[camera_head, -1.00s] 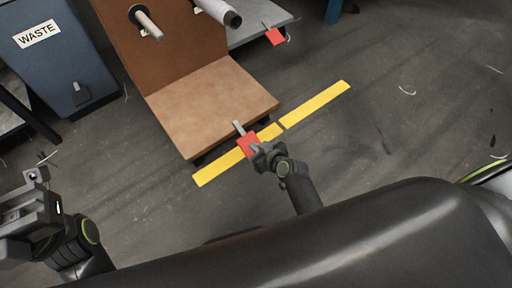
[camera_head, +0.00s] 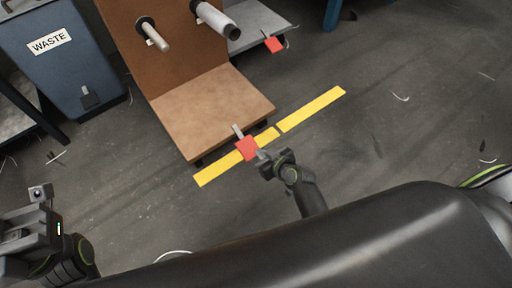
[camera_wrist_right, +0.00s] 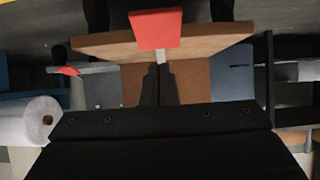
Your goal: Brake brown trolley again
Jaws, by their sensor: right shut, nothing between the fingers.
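The brown trolley (camera_head: 210,105) stands on the floor with an upright back panel and a flat base. At its front edge a grey lever (camera_head: 238,131) carries a red brake pedal (camera_head: 247,148), which lies over the yellow floor line. The pedal also shows in the right wrist view (camera_wrist_right: 155,28), above the fingertips. My right gripper (camera_head: 264,158) is shut and empty, just right of and below the pedal; whether its tip touches the pedal I cannot tell. My left gripper (camera_head: 30,213) is at the left edge, away from the trolley; its fingers are unclear.
Yellow tape (camera_head: 312,108) marks the floor along the trolley's front. A grey trolley (camera_head: 257,27) with its own red pedal (camera_head: 273,45) stands behind. A blue waste bin (camera_head: 60,60) is at the left. A white roll (camera_head: 217,20) sits on a peg. The floor at right is open.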

